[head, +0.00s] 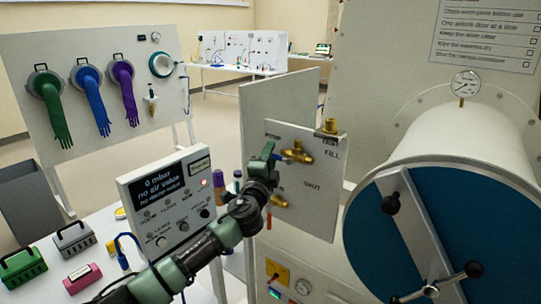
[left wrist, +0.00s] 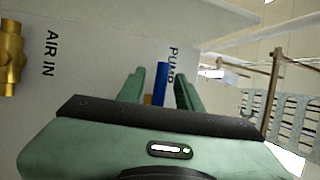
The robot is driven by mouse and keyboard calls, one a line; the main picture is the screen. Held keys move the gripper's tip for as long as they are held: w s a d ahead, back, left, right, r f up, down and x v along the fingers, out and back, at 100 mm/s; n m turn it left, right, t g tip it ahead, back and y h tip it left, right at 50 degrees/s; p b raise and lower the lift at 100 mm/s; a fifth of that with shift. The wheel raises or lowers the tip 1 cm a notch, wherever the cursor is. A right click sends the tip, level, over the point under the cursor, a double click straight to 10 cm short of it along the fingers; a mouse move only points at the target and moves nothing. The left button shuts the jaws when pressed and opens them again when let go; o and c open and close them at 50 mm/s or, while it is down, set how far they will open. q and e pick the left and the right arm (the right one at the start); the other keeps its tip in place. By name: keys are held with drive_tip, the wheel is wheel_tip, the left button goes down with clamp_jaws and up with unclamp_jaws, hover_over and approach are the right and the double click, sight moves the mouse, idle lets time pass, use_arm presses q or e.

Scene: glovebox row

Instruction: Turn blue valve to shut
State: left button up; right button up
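The blue valve handle (left wrist: 161,82) shows in the left wrist view as a short upright blue bar below the PUMP label, with a bit of brass beside its base. In the head view its brass valve body (head: 298,155) sits on the upper part of the white panel (head: 308,205); my gripper mostly hides the handle there. My left gripper (head: 268,152) is at this valve. Its two green fingers (left wrist: 159,90) stand apart on either side of the blue handle, with a gap visible. Contact cannot be made out. My right gripper is in neither view.
A lower brass valve (head: 278,200) is on the same panel, and a brass fitting (head: 327,127) is at its top. A control box (head: 170,205) stands close left. The big round chamber door (head: 385,245) is at right. Green (head: 22,265) and grey (head: 74,238) carriers stand on the table.

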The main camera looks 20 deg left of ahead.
use_arm(q)
drive_tip(key=shift+d, duration=0.1)
clamp_jaws()
idle(1.2)
